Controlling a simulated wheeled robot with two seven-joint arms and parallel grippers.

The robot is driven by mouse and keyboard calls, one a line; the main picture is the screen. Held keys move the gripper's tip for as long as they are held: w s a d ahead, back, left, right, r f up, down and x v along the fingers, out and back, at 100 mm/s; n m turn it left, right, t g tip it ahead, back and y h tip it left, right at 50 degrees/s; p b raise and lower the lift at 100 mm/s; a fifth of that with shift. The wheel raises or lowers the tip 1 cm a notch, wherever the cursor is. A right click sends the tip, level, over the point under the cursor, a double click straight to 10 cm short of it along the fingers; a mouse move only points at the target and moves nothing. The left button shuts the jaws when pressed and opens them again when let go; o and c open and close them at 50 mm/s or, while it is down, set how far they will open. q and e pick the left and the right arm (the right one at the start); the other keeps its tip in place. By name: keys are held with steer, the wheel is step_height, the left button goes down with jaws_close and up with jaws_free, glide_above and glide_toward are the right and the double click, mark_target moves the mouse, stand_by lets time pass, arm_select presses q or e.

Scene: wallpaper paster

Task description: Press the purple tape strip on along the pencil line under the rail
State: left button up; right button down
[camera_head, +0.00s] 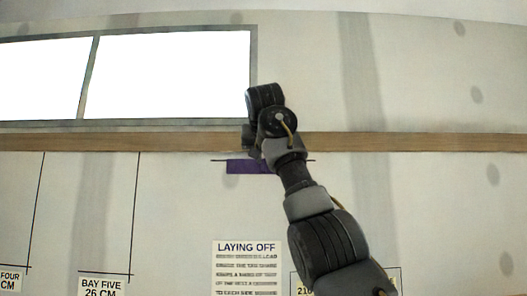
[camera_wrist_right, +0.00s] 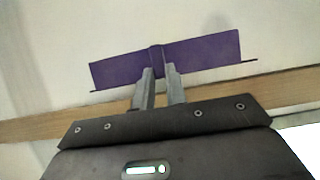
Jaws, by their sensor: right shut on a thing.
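The purple tape strip (camera_head: 240,167) is at the wall just below the wooden rail (camera_head: 420,142), its right part hidden behind my right arm. The dark pencil line (camera_head: 217,160) runs along the strip's top edge and shows past both ends. In the right wrist view, which is upside down, the strip (camera_wrist_right: 210,54) spans almost between the line's ends (camera_wrist_right: 250,62). My right gripper (camera_wrist_right: 160,72) is shut on a small raised part at the strip's middle. I cannot tell whether the strip touches the wall all along. My left gripper is out of view.
A bright window (camera_head: 170,75) sits above the rail at left. Below are vertical pencil lines, a "BAY FIVE 26 CM" label (camera_head: 101,287) and a "LAYING OFF" notice (camera_head: 246,265). Another label (camera_head: 303,290) is partly behind my arm. The wall at right is bare.

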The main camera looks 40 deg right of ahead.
steer(key=shift+w+d, duration=0.7)
steer(key=shift+w, duration=0.35)
steer(key=shift+a, duration=0.1)
steer(key=shift+d+r, duration=0.1)
steer(key=shift+d, duration=0.1)
steer(key=shift+w, duration=0.1)
steer(key=shift+w+d, duration=0.25)
steer(key=shift+w, duration=0.2)
